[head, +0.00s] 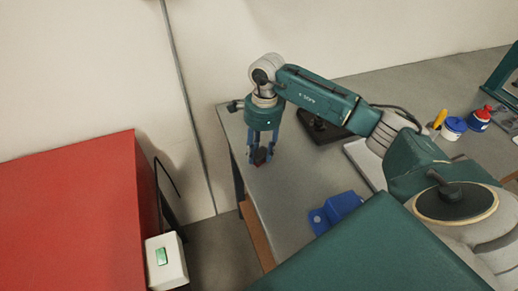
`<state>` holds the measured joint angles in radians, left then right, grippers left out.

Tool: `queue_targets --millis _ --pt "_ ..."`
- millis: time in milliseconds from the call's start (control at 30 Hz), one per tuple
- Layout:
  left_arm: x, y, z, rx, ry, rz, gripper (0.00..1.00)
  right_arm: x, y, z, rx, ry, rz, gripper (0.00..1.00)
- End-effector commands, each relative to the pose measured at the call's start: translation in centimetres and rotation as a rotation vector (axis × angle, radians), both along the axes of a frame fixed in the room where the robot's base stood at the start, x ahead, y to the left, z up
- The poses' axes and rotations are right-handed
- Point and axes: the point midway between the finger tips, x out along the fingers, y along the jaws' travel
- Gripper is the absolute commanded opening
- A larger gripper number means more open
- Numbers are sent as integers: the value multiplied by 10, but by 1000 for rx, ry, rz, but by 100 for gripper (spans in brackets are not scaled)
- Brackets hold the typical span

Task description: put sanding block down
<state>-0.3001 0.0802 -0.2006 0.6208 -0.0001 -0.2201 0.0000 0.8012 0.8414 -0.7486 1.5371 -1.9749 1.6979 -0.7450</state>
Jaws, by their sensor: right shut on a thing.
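My right gripper (262,150) points straight down over the left end of the grey workbench (273,213). Its blue fingers are shut on a small dark block with some red on it, the sanding block (261,157). The block is at or just above the bench top; I cannot tell if it touches. The fingers hide part of it. My left gripper is not in view.
A blue bracket-like part (337,210) lies near the bench's front edge. A dark flat device (322,128) sits behind the gripper. Blue and red containers (480,118) stand at the right. A red cabinet (75,220) stands left, across a gap.

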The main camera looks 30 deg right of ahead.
Motion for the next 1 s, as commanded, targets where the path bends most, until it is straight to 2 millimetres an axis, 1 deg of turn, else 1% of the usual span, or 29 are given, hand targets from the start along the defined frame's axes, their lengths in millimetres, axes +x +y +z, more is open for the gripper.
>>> queue_targets --millis 167,267,300,367,400,633,767,867,1000 --pt "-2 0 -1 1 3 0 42 0 0 0 1 -1 1 16" --pt "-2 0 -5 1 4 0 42 0 0 -4 1 -1 1 16" --pt "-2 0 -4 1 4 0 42 0 0 -3 1 -1 0 40" --pt "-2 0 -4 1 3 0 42 0 0 -2 1 -1 0 52" --pt "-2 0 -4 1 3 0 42 0 0 -2 1 -1 0 55" --pt "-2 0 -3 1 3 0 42 0 0 -2 1 -1 0 55" --pt "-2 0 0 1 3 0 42 1 0 4 1 -1 1 55" --pt "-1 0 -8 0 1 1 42 2 -2 15 0 -6 0 55" --pt "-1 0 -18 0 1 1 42 3 -5 43 0 -8 0 55"
